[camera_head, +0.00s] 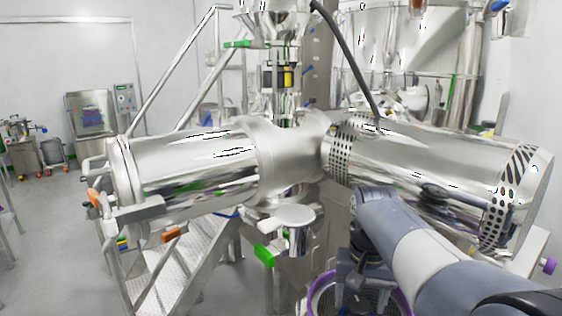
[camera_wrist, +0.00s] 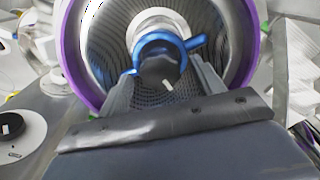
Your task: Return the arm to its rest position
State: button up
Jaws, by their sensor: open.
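My arm (camera_head: 425,255) reaches in from the lower right of the head view and bends down at its end. My gripper (camera_wrist: 165,75) shows in the wrist view with its two grey fingers apart. It points into a round metal vessel with a purple rim (camera_wrist: 245,45) and a perforated-looking inner surface. A blue ring-shaped part with a side lug (camera_wrist: 192,42) shows between and beyond the fingertips; I cannot tell if they touch it. In the head view the purple rim (camera_head: 405,302) shows at the bottom edge, partly hidden by my arm; the fingertips are not clear there.
A large horizontal steel cylinder (camera_head: 195,165) and its perforated right section (camera_head: 425,165) stand close behind my arm. Metal steps (camera_head: 185,255) and a green-handled fitting (camera_head: 265,255) are to the left. Open floor (camera_head: 50,240) lies at the far left.

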jog(key=n+b, duration=0.1)
jog(key=n, duration=0.5)
jog(key=shift+f+b, duration=0.1)
jog(key=shift+b, duration=0.25)
jog(key=shift+n+b, duration=0.5)
jog(key=shift+n, duration=1.4)
jog(key=shift+r, duration=0.25)
